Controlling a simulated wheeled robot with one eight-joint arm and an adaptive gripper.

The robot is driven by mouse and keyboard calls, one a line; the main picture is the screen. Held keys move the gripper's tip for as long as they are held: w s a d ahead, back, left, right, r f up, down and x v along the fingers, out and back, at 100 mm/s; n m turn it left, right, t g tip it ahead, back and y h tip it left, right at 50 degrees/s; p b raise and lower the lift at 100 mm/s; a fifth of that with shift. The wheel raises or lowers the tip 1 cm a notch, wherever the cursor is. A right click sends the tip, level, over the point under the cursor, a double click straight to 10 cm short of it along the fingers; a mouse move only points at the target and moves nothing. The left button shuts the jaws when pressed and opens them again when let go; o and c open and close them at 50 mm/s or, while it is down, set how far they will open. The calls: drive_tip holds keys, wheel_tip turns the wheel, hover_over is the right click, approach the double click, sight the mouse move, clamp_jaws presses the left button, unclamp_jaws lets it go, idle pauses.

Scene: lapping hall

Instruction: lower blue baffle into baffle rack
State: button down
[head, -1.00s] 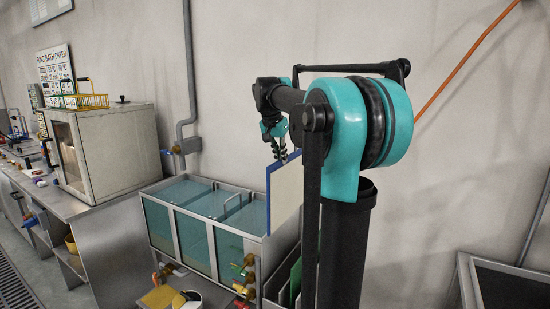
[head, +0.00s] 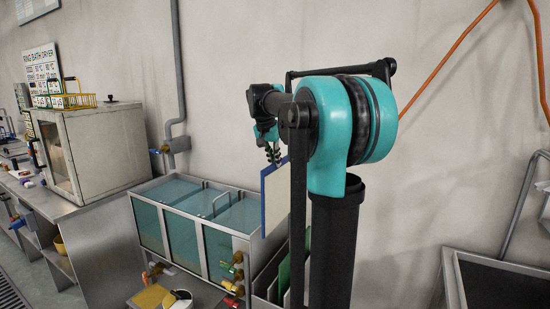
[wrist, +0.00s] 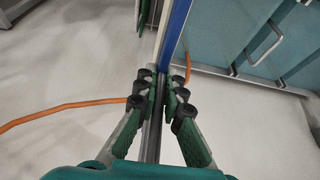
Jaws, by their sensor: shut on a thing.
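The blue baffle (head: 276,198) is a thin upright panel with a blue edge and a cream face. In the head view it hangs from my gripper (head: 272,154) beside the right end of the water tank. In the wrist view my gripper (wrist: 163,98) is shut on its upper part, with the blue side (wrist: 179,28) to the right. The baffle rack (head: 262,284) stands low on the right of the tank, below the baffle, and holds a green panel (head: 284,276) and a pale one. My arm hides part of the rack. The baffle's lower edge appears above it.
The steel tank (head: 240,240) with teal water and a handle stands close on the left, with coloured valves (head: 234,268) at its front. A dryer oven (head: 105,150) stands on the bench farther left. A dark sink (head: 500,285) is at right.

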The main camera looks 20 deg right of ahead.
wheel_tip(320, 180, down, 35)
drive_tip(key=shift+f, duration=0.2)
idle(4.3)
drive_tip(key=shift+f, duration=0.6)
idle(0.9)
drive_tip(key=c, duration=1.6)
unclamp_jaws()
drive_tip(key=shift+o, duration=0.2)
